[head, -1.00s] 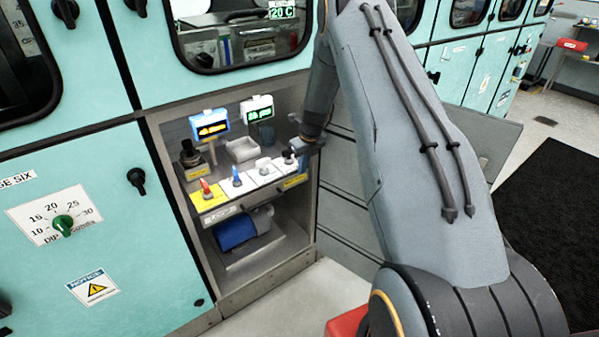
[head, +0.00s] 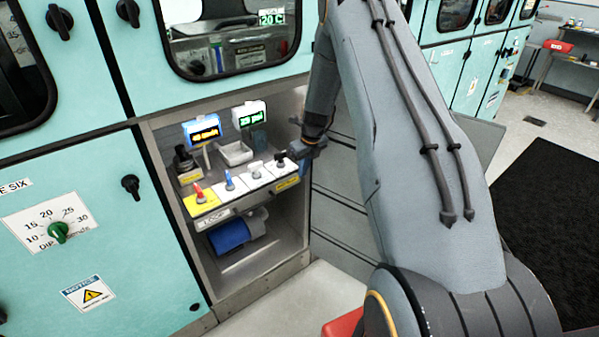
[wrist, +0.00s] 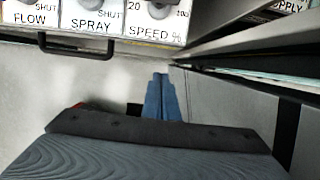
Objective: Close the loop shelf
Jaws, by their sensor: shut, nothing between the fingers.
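The loop shelf (head: 215,216) is in the open lower bay of the teal cabinet, with red, blue and dark knobs on yellow and white plates. Its white front edge also shows in the wrist view (wrist: 150,43), with labels FLOW, SPRAY and SPEED and a black bar handle (wrist: 78,52) on its front. My gripper (wrist: 160,75) is shut and empty, its blue fingers side by side. In the wrist picture its tips lie just below the shelf's front edge, right of the handle; contact cannot be told. In the head view my arm reaches the bay's right side, fingertips hard to make out.
Two small displays (head: 203,130) and a white tray (head: 236,153) stand behind the knobs. A blue motor-like cylinder (head: 229,236) sits below the shelf. A grey panel (head: 340,205) stands right of the bay, near my arm. A black mat (head: 545,210) lies on the floor at right.

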